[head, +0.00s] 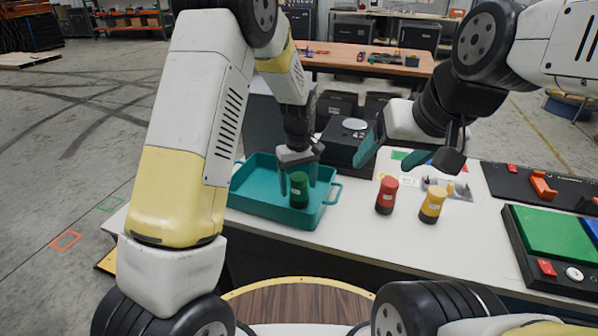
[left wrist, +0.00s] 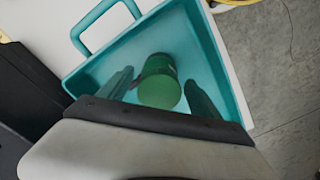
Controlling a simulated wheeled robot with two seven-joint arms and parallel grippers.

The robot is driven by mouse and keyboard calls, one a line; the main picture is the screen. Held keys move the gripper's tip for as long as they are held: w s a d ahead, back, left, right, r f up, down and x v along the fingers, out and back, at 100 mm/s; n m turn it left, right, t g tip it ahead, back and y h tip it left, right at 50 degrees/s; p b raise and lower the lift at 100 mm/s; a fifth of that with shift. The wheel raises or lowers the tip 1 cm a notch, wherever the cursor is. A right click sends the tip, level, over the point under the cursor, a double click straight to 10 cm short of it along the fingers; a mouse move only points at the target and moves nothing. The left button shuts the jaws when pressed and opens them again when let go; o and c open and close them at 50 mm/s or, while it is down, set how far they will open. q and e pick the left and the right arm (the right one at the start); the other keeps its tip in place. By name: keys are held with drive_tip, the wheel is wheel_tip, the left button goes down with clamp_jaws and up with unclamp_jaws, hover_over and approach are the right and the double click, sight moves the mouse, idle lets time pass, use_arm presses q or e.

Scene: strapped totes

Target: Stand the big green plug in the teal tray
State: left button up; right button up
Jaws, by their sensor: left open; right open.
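The big green plug (head: 299,189) stands upright inside the teal tray (head: 262,206), toward its right side. It also shows in the left wrist view (left wrist: 159,84), with the tray's rim (left wrist: 217,62) around it. My left gripper (head: 297,180) is open, its fingers pointing down over the tray, one on either side of the plug. In the left wrist view, the open fingers (left wrist: 158,92) show gaps between them and the plug. My right gripper (head: 410,158) is open and empty, above the table to the right of the tray.
A red plug (head: 387,195) and a yellow plug (head: 433,204) stand on the white table (head: 350,228) right of the tray. A black box (head: 346,146) stands behind the tray. A black panel with a green pad (head: 553,232) lies at the right.

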use_arm(q)
wheel_tip(320, 180, up, 11)
drive_tip(key=shift+r, duration=0.5)
drive_tip(key=s+a+r+m+t, duration=0.2)
drive_tip(key=s+a+r, duration=0.2)
drive_tip(key=s, duration=0.4)
drive_tip(key=s+a+r+m+t+h, duration=0.1)
drive_tip(key=s+a+r, duration=0.3)
drive_tip(key=s, duration=0.4)
drive_tip(key=s+a+r+m+t+h, duration=0.1)
drive_tip(key=s+a+r+m+t, duration=0.1)
drive_tip(key=s, duration=0.6)
drive_tip(key=a+r+t, duration=0.1)
drive_tip(key=a+r, duration=0.1)
drive_tip(key=a, duration=0.1)
drive_tip(key=shift+s+r+m, duration=0.25)
drive_tip(key=shift+s+m, duration=0.05)
drive_tip(key=shift+a, duration=0.1)
